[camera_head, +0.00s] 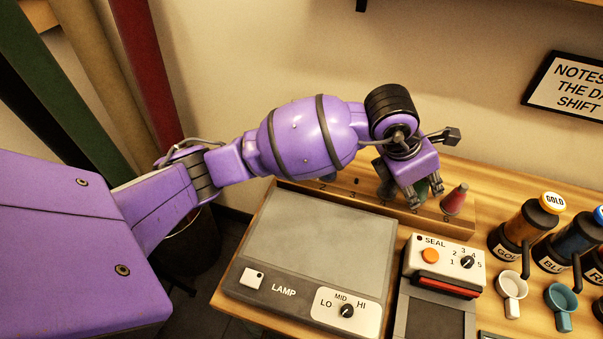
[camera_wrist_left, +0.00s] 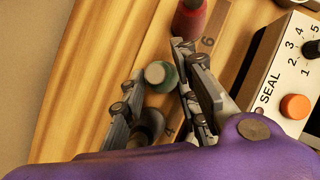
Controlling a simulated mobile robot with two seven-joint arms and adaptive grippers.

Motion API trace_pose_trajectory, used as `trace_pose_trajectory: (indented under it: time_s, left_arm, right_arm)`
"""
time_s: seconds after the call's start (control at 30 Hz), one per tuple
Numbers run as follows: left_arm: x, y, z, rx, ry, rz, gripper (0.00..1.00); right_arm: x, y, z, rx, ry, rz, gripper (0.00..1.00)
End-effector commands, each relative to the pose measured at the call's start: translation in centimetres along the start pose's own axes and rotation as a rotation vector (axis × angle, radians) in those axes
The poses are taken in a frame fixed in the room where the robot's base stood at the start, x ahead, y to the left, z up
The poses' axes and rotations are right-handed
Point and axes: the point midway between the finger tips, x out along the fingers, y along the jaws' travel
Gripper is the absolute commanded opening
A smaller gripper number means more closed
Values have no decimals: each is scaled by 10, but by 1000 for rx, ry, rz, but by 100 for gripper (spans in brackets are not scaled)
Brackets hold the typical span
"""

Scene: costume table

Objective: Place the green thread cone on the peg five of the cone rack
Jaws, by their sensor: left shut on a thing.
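The cone rack (camera_head: 340,193) is a wooden strip along the back of the table, with numbers along its front. My left gripper (camera_head: 425,197) points down over its right part and is shut on the green thread cone (camera_wrist_left: 160,75). In the left wrist view the cone's top shows between the fingers (camera_wrist_left: 166,92), between the marks 4 and 6. The fingers hide peg five and the cone's base, so I cannot tell whether it is seated. A red cone (camera_head: 454,199) stands at position 6. A dark cone (camera_wrist_left: 148,122) stands by mark 4, close beside a finger. My right gripper is not in view.
In front of the rack are a grey lamp panel (camera_head: 318,243) and a seal box with an orange button (camera_head: 430,255). Dispensers (camera_head: 524,222) and small cups (camera_head: 511,292) stand at the right. The wall is close behind the rack.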

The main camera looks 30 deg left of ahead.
Motion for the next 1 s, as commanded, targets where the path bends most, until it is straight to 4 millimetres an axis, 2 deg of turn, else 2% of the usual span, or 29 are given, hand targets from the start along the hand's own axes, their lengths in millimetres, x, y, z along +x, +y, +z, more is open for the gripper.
trace_pose_trajectory:
  time_s: [0.27, 0.3, 0.43, 0.77, 0.87, 1.0]
  left_arm:
    - [2, 0, 0, 2, -3, 1, 4]
    - [2, 0, 0, 2, -3, 2, 31]
    - [1, 0, 1, 2, -2, 2, 47]
    - [-1, 0, 2, 2, -4, 2, 47]
    - [-10, 1, 4, 3, -5, 4, 47]
    - [-35, 1, 3, 5, -6, 6, 47]
  right_arm:
    - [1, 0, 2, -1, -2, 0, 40]
    - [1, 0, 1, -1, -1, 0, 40]
    - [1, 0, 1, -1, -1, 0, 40]
    - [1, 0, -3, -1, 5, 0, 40]
    - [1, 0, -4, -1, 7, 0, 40]
    - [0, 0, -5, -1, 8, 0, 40]
